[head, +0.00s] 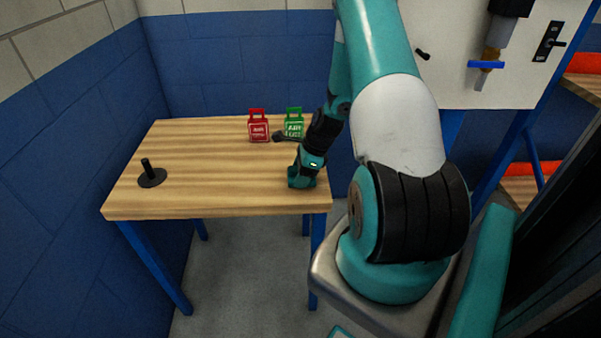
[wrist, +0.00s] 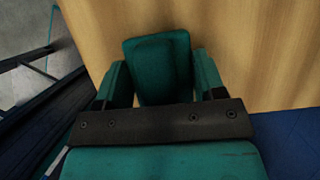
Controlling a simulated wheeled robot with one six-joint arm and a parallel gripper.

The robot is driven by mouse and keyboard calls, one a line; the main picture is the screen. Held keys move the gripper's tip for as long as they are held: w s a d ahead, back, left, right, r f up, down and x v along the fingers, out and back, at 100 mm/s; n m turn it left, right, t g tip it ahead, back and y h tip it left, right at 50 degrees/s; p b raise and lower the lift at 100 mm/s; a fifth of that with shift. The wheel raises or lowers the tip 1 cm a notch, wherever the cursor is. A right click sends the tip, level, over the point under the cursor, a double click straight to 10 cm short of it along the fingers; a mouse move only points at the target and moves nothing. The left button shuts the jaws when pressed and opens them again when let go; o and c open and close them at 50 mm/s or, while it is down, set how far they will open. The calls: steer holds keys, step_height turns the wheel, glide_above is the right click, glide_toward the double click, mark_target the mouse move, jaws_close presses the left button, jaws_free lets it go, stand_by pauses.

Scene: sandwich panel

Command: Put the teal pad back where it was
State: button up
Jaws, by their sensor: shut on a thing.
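My gripper (head: 301,179) is over the right front part of the wooden table (head: 215,190), pointing down. In the wrist view the teal pad (wrist: 158,66) sits between the two teal fingers, and the gripper is shut on it. The pad is a block with rounded corners. In the head view the pad is hard to tell apart from the teal fingers. Whether it touches the tabletop cannot be told.
A red tag (head: 259,128) and a green tag (head: 294,124) stand at the table's back edge, near a dark object. A black peg on a round base (head: 151,175) stands at the left. The middle is clear. A white panel (head: 455,75) with fittings is at the right.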

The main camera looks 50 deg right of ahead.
steer(key=shift+f, duration=0.15)
steer(key=o, duration=1)
